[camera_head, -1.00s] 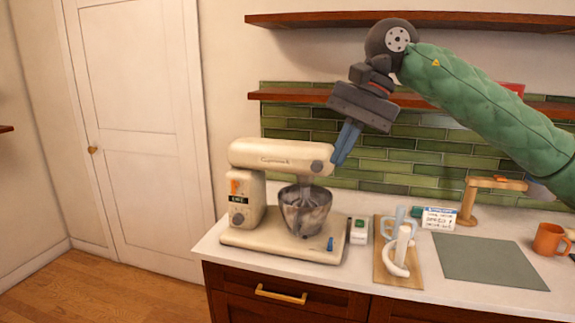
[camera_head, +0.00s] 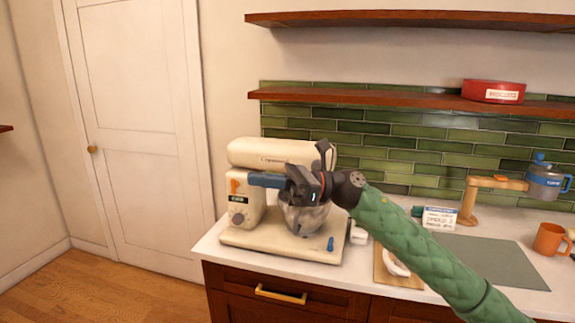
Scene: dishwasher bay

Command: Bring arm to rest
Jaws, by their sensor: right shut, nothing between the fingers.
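My right arm comes in from the lower right in a green sleeve, low over the counter. My right gripper (camera_head: 254,180) is shut and empty. Its blue fingers point left, in front of the cream stand mixer (camera_head: 275,152), between its head and base in the picture. I cannot tell whether they touch the mixer. The gripper body hides part of the metal mixing bowl (camera_head: 303,218). My left gripper is not in view.
The counter (camera_head: 365,275) holds a wooden board (camera_head: 408,280), a white card (camera_head: 440,217), a grey mat (camera_head: 497,262), an orange mug (camera_head: 549,240) and a wooden stand (camera_head: 468,203). A blue-lidded jug (camera_head: 545,178) is by the stand's arm. A red tin (camera_head: 494,91) sits on the lower shelf (camera_head: 370,97).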

